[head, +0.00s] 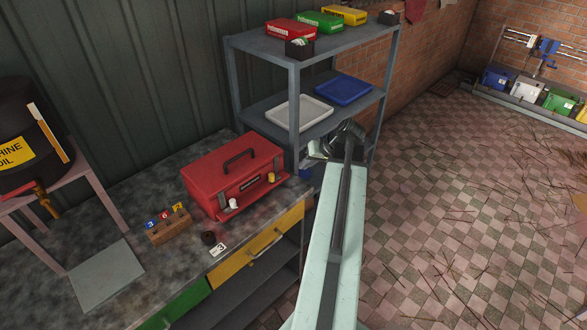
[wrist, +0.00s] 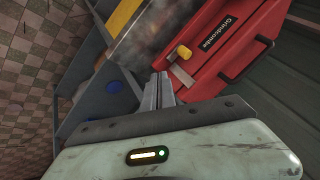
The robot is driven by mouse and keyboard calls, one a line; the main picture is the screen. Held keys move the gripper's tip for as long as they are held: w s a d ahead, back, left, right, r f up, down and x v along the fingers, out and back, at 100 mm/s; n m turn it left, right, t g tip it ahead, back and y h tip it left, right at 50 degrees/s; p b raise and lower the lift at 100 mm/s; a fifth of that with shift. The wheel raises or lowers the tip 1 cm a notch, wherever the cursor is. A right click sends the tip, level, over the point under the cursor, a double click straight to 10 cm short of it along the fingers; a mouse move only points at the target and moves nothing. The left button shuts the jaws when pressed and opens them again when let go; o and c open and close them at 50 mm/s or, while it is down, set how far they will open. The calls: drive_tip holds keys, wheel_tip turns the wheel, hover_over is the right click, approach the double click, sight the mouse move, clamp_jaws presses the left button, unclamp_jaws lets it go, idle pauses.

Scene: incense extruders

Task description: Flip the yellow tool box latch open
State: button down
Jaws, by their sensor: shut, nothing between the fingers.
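The red tool box (head: 235,175) sits on the workbench with its black handle up and its lid looking closed. Its front has a white-tipped latch (head: 234,203) at left and a yellow latch (head: 271,177) at right. In the wrist view the yellow latch (wrist: 184,52) stands out from the red front (wrist: 228,50) above a grey metal plate. My gripper (wrist: 160,80) is shut and empty, its tips just left of and below the latch in that view, seemingly apart from it. In the head view my gripper (head: 322,150) is right of the box, partly hidden by my arm.
The workbench (head: 150,270) carries a wooden block (head: 168,226) with numbered tags, a small dark round item and a white tag. A yellow drawer (head: 255,249) lies below the box. A grey shelf (head: 262,121) with trays stands behind. Checkered floor at right is open.

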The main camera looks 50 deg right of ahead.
sight(275, 179)
drive_tip(key=b+x, duration=0.6)
drive_tip(key=x, duration=0.2)
drive_tip(key=shift+a+f, duration=0.1)
drive_tip(key=shift+f, duration=0.3)
drive_tip(key=shift+w+a+r+p, duration=0.15)
drive_tip(key=shift+w+a, duration=0.6)
drive_tip(key=shift+w, duration=0.05)
drive_tip(key=shift+w+a+r+p, duration=0.15)
drive_tip(key=shift+w+a, duration=0.65)
drive_tip(key=shift+a, duration=0.1)
drive_tip(key=a, duration=0.3)
drive_tip(key=shift+d, duration=0.15)
